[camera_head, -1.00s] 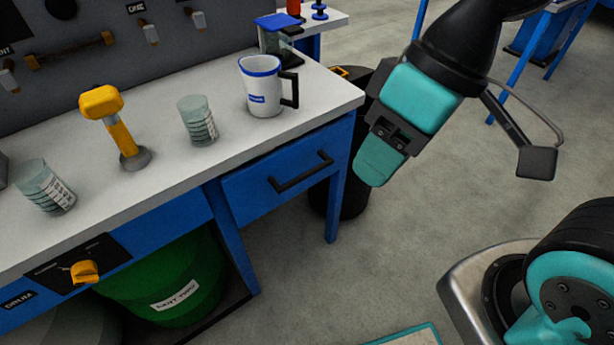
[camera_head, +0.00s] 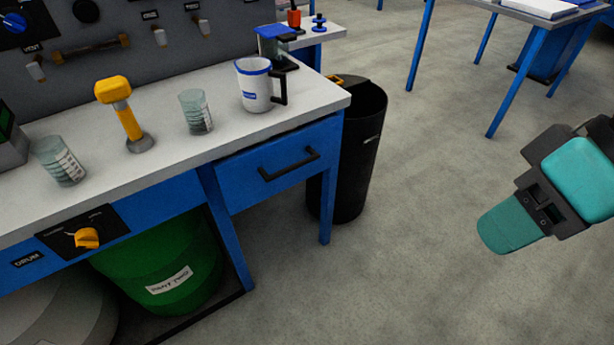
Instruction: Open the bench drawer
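The bench drawer (camera_head: 255,185) is a blue front under the right end of the white-topped bench (camera_head: 110,190). It sits flush with the frame and looks shut. Its black bar handle (camera_head: 289,165) runs across the upper part of the front. My gripper (camera_head: 505,230) is at the right of the picture, over the floor, well apart from the drawer and pointing down and left. Only one teal finger face shows clearly, so the gap between the fingers is hidden. Nothing is seen held in it.
On the bench stand a white mug (camera_head: 256,85), glass beakers (camera_head: 196,112) and a yellow tool (camera_head: 124,115). A black bin (camera_head: 357,150) stands against the bench's right end. A green drum (camera_head: 165,275) is underneath. Floor (camera_head: 390,270) between the drawer and my gripper is clear.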

